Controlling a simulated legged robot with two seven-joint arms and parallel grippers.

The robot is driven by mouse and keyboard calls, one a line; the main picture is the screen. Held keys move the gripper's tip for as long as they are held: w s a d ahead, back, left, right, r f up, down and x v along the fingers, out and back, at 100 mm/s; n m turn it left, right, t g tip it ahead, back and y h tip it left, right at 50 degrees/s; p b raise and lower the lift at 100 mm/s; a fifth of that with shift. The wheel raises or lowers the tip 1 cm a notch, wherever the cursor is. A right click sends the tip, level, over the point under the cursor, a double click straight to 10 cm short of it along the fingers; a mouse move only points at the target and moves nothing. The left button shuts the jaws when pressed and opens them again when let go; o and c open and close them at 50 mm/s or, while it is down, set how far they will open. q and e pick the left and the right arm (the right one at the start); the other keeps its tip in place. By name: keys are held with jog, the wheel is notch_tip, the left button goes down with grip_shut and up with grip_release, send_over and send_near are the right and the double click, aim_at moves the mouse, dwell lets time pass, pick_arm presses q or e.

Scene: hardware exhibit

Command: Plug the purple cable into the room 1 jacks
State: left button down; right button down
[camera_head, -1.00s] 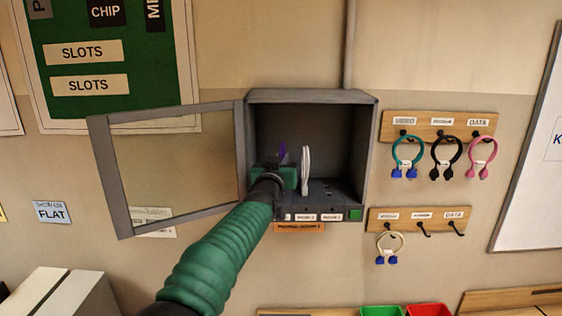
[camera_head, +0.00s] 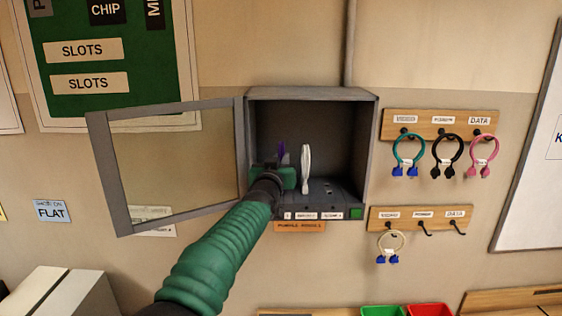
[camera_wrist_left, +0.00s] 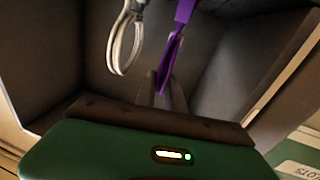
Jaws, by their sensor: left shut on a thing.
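The purple cable (camera_head: 281,150) shows as a small upright strip inside the grey wall box (camera_head: 311,95). In the left wrist view the purple cable (camera_wrist_left: 171,62) runs down between the fingers of my left gripper (camera_wrist_left: 160,88), which is shut on it. In the head view my left gripper (camera_head: 284,172) is inside the box, at its left side. The jack panel (camera_head: 335,200) is at the bottom of the box, with small dark openings and labels on its front edge too small to read surely. My gripper hides the panel's left part. My right gripper is not in view.
A white looped cable (camera_head: 306,168) stands in the box just right of my gripper; it also shows in the left wrist view (camera_wrist_left: 125,42). The box's framed door (camera_head: 125,222) hangs open to the left. Hook racks (camera_head: 440,123) with cables are on the right wall.

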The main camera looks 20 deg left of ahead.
pick_arm(q)
jog(key=shift+a+f+b, duration=0.2)
jog(key=shift+f+b, duration=0.15)
jog(key=shift+b, duration=0.05)
dwell(0.9)
dwell(0.4)
jog(key=c, duration=1.3)
grip_release()
jog(key=shift+c, duration=0.2)
jog(key=shift+o, duration=0.4)
jog(key=o, duration=0.6)
jog(key=shift+c, duration=0.2)
